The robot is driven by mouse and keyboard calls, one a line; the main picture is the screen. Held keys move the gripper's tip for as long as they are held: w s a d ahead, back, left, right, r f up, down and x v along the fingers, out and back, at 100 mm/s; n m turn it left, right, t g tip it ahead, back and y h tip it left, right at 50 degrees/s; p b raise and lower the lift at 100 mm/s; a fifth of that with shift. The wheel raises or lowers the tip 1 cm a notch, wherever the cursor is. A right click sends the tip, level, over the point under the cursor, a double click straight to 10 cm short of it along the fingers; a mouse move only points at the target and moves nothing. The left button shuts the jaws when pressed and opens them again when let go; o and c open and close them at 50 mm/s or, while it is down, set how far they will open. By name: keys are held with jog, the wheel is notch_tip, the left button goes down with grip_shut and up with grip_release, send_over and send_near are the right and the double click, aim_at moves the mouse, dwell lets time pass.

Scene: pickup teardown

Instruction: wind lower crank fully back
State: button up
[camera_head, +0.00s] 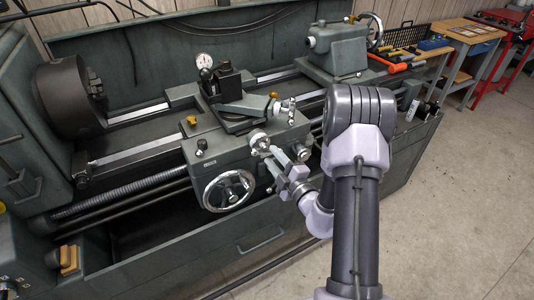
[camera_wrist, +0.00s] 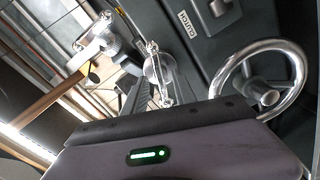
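The lower crank (camera_head: 259,141) is a small bright metal crank on the front of the lathe carriage. In the wrist view it (camera_wrist: 158,69) stands near the middle, with its bar running roughly up and down the picture. My gripper (camera_head: 273,158) is right in front of it, reaching in from the lower right. Its fingertips are close to the crank; I cannot tell whether they touch it. The finger opening is too small in the head view and mostly hidden in the wrist view. The upper crank (camera_head: 285,105) is on the slide above, also at upper left in the wrist view (camera_wrist: 95,40).
A large chrome handwheel (camera_head: 229,190) sits on the carriage, lower left of my gripper; it looms at right in the wrist view (camera_wrist: 262,84). The floor (camera_head: 450,190) at right is clear.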

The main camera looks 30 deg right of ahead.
aim_at(269, 154)
jog(key=shift+w+a, duration=0.1)
jog(key=shift+w, duration=1.8)
jog(key=shift+c, duration=0.2)
grip_shut()
jog(key=shift+n, duration=0.3)
